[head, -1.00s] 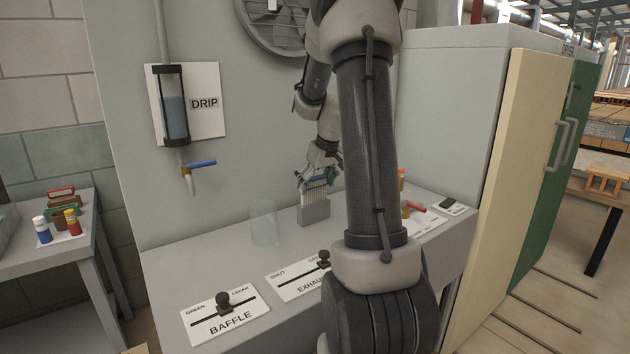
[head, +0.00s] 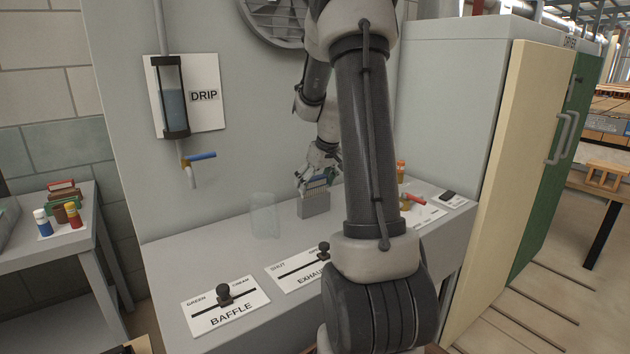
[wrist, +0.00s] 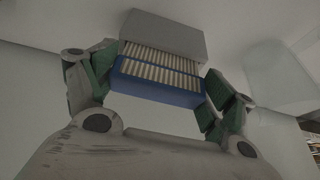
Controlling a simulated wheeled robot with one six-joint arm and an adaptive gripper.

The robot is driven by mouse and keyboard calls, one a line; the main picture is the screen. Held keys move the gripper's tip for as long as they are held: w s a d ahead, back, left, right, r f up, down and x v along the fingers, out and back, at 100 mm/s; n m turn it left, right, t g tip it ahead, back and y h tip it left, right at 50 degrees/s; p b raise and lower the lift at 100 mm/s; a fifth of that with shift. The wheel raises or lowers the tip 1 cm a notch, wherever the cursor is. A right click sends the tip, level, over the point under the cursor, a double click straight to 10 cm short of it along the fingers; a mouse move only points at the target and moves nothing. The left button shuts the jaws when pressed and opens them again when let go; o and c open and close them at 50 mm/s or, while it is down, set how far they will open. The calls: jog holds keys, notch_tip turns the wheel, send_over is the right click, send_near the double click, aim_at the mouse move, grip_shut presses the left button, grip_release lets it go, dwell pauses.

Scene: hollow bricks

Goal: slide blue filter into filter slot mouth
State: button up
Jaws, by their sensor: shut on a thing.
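The blue filter (wrist: 160,80) has a blue frame and pale pleats. In the wrist view my gripper (wrist: 158,92) is shut on it, with a finger at each end. The filter's far edge meets the grey filter slot (wrist: 165,32), and its pleats run up to the slot mouth. In the head view my gripper (head: 318,178) is above the grey slot block (head: 314,206) on the counter. The filter (head: 315,185) stands upright, its lower part hidden inside the slot and its upper part still showing above the mouth.
A clear beaker (head: 264,216) stands left of the slot block. Baffle (head: 225,302) and exhaust (head: 305,268) slider panels lie in front. A red-handled valve (head: 412,198) is at right, partly behind my arm. The drip tap (head: 196,160) juts from the wall at left.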

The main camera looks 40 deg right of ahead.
jog(key=shift+f, duration=1.25)
jog(key=o, duration=0.9)
jog(key=v, duration=1.2)
